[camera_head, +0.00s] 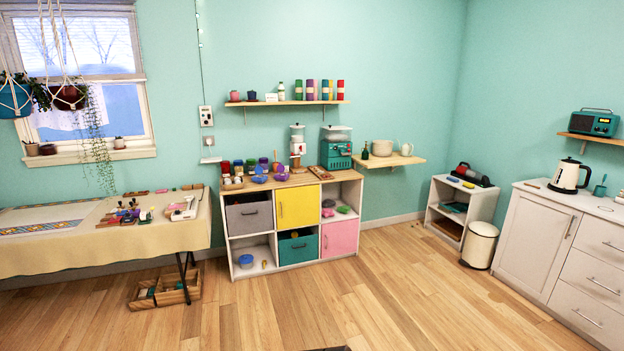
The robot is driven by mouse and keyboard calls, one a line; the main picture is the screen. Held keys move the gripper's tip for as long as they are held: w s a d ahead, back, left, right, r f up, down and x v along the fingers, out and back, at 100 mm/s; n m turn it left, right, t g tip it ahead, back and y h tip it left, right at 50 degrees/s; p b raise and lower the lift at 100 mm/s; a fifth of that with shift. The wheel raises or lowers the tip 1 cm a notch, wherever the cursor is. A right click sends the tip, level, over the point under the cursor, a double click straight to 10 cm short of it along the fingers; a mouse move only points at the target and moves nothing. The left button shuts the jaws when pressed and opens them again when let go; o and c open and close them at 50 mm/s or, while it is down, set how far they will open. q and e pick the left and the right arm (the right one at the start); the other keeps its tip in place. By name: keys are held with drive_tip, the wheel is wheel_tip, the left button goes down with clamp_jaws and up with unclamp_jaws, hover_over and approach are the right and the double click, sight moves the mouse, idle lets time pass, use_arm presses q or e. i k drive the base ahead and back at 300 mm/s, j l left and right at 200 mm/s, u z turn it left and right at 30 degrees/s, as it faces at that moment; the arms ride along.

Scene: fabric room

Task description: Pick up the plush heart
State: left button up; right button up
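I cannot make out a plush heart anywhere in the head view. Neither of my grippers is in view.
A cloth-covered table (120,251) with small items stands at the left, with wooden crates (170,290) beneath. A low white shelf (477,207), a bin (480,246) and a white cabinet (535,240) stand at the right. The wooden floor (400,300) in front is clear.

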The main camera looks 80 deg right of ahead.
sight(282, 177)
drive_tip(key=z, duration=2.5)
